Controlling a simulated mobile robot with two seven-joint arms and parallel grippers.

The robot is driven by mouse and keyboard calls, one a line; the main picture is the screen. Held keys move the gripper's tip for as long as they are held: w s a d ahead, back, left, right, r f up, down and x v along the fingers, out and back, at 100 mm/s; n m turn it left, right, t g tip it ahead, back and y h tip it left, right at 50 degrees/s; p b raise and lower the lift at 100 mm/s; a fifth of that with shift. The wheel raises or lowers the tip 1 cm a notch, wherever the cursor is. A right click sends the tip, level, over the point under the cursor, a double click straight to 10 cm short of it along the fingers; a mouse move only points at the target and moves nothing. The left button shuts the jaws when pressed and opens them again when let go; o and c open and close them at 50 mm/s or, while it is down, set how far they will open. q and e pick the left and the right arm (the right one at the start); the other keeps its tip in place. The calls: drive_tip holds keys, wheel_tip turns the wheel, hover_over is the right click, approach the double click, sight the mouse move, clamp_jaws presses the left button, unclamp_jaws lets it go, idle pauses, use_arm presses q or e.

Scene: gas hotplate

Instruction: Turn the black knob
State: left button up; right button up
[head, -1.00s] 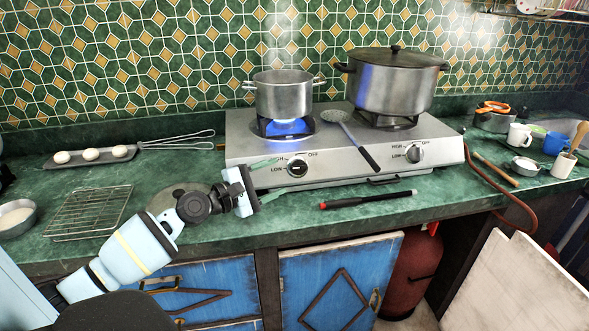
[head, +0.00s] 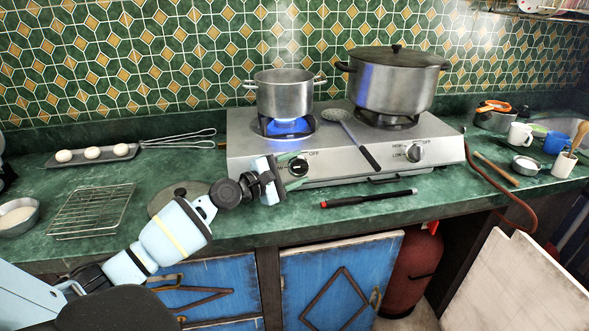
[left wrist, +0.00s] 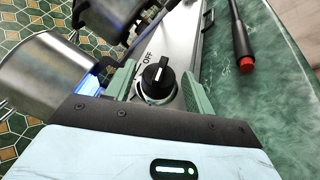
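The black knob (head: 299,167) sits on the front of the silver gas hotplate (head: 336,177), at its left end, below the smaller pot. In the left wrist view the knob (left wrist: 158,74) is in the middle, with its grip bar and the word OFF beside it. My left gripper (head: 290,170) is open in front of the knob. Its two green fingers (left wrist: 160,85) stand on either side of the knob, with a gap showing at each side. Whether the fingertips reach past the knob I cannot tell. My right gripper is not in view.
A blue flame (head: 287,127) burns under the small pot (head: 285,93). A large lidded pot (head: 392,83) stands on the right burner. A second knob (head: 414,152) is at right.

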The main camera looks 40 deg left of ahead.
use_arm(q)
drive_tip(key=c, duration=0.7)
drive_tip(key=shift+c, duration=0.5)
